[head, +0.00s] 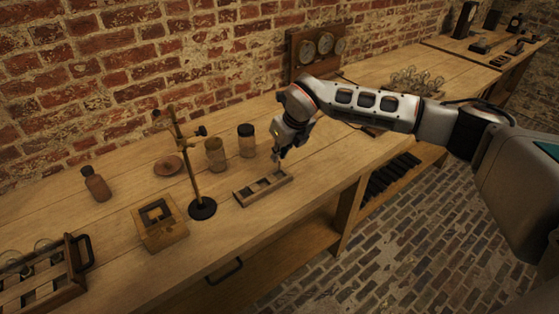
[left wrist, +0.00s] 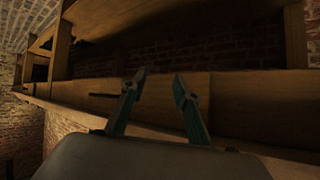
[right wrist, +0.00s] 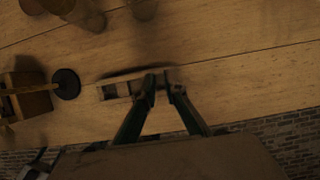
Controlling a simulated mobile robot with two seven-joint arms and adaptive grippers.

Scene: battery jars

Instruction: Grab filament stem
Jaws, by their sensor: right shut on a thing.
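A small wooden tray with compartments (head: 268,195) lies on the workbench, near its front edge. My right gripper (head: 280,156) is over the tray's right end, pointing down. In the right wrist view its fingertips (right wrist: 163,82) are close together at the tray (right wrist: 103,83). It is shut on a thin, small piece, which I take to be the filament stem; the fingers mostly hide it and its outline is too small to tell. My left gripper (left wrist: 158,88) shows only in the left wrist view. Its fingers are apart with nothing between them, facing the bench's underside.
A retort stand (head: 202,208) rises left of the tray, with a wooden box (head: 162,235) beside it. A glass jar (head: 215,155) and a dark-lidded jar (head: 246,142) stand behind the tray. A brown bottle (head: 97,186) is farther left. The bench right of the tray is mostly clear.

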